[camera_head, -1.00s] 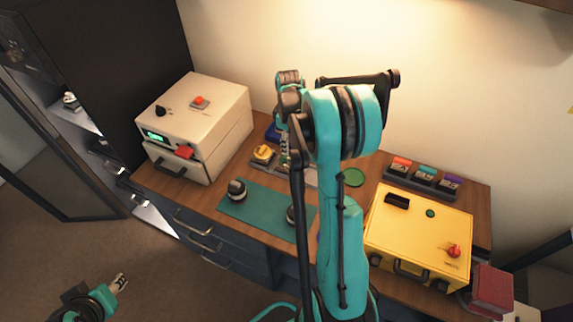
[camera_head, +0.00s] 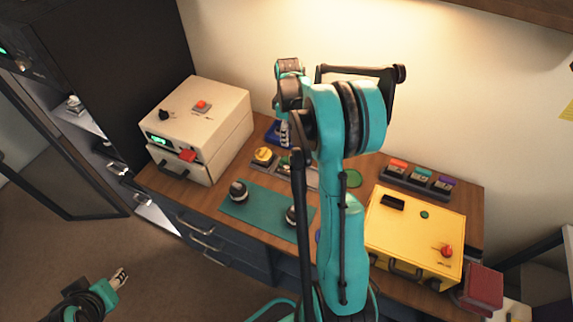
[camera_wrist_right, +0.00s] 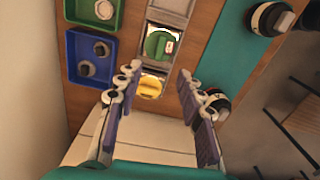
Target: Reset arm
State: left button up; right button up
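My right gripper (camera_head: 285,138) hangs over the back of the workbench near the blue tray (camera_head: 272,133). In the right wrist view its two fingers (camera_wrist_right: 163,100) are spread apart with nothing held between them. Below them a grey holder (camera_wrist_right: 173,7) carries a green-topped piece (camera_wrist_right: 160,43) and a yellow-topped piece (camera_wrist_right: 152,86). The blue tray there (camera_wrist_right: 73,38) holds metal parts. My left gripper (camera_head: 121,276) is at the lower left, over the floor and away from the bench; its finger opening is too small to tell.
A white machine (camera_head: 215,105) stands on the bench's left and a yellow case (camera_head: 415,233) on its right. Dark round parts (camera_head: 238,191) sit on a teal mat (camera_head: 262,210). A red block (camera_head: 483,287) is at the right edge.

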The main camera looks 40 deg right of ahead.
dwell(0.4)
jog(key=s+a+r+m+t+b, duration=0.1)
jog(key=s+a+r+b, duration=0.15)
jog(key=a, duration=0.45)
jog(key=s+a+r+m+t+b, duration=0.2)
jog(key=s+a, duration=0.1)
jog(key=a, duration=0.4)
jog(key=s+a+f+m+t+b, duration=0.3)
jog(key=s+a+f+t+b, duration=0.1)
jog(key=s+a, duration=0.7)
jog(key=shift+a+f+b, duration=0.45)
jog(key=shift+a+b, duration=0.05)
